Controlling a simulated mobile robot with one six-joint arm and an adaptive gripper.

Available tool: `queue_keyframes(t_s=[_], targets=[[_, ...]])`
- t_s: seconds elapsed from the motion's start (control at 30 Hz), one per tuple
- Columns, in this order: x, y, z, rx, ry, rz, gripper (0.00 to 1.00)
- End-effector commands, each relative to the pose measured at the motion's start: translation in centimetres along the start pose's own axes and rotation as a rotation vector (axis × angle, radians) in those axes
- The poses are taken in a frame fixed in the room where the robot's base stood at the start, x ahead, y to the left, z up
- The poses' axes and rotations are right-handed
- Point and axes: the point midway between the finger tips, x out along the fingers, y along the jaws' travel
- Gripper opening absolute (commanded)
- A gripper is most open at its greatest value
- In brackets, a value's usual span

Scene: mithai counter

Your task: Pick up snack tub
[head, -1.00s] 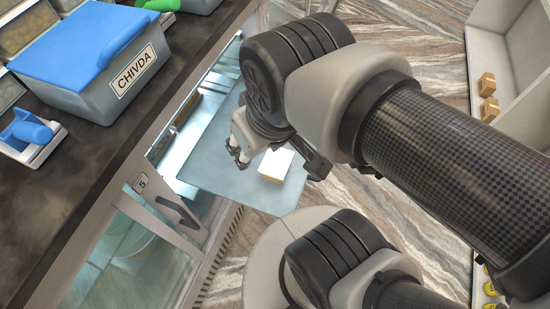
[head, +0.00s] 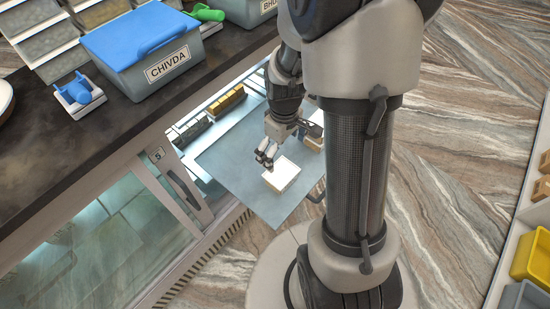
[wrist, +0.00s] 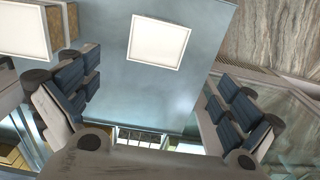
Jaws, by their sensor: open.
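A grey tub with a blue lid and a CHIVDA label (head: 152,72) stands upright on the dark counter at the upper left in the head view. I cannot tell whether it or another container is the snack tub. My gripper (head: 266,155) is below and to the right of it in the picture, over a grey-blue panel (head: 238,150) beyond the counter edge. The gripper (wrist: 155,100) is open, with nothing between its fingers. A white-topped box (head: 281,174) sits on the panel beside the fingertips; in the wrist view (wrist: 158,42) it lies ahead of the fingers.
A blue scoop (head: 76,88) rests on a small white holder on the counter (head: 70,135). A glass-fronted case is below the counter. Another box (head: 314,144) is partly hidden behind my arm. Yellow and grey bins (head: 532,256) stand on a shelf at the right.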

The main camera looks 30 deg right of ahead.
Motion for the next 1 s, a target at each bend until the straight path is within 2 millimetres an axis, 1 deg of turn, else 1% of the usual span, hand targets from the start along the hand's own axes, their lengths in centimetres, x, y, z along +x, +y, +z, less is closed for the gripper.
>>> queue_keyframes(t_s=[0.03,0.1,0.3,0.4,0.5,0.77,0.87,1.0], targets=[[1.4,-0.1,0.1,0.0,-0.005,-0.004,1.0],[3.0,-0.1,0.1,0.0,-0.005,-0.004,1.0],[7.4,-0.1,0.1,0.001,-0.004,-0.003,1.0],[9.2,-0.1,0.1,0.001,-0.003,-0.002,1.0],[10.4,-0.1,0.1,0.001,-0.002,-0.002,1.0],[11.7,0.0,0.0,0.002,-0.002,-0.001,1.0],[13.1,0.2,-0.1,0.002,-0.002,-0.001,1.0],[15.3,0.4,-0.2,0.001,-0.003,-0.002,1.0]])
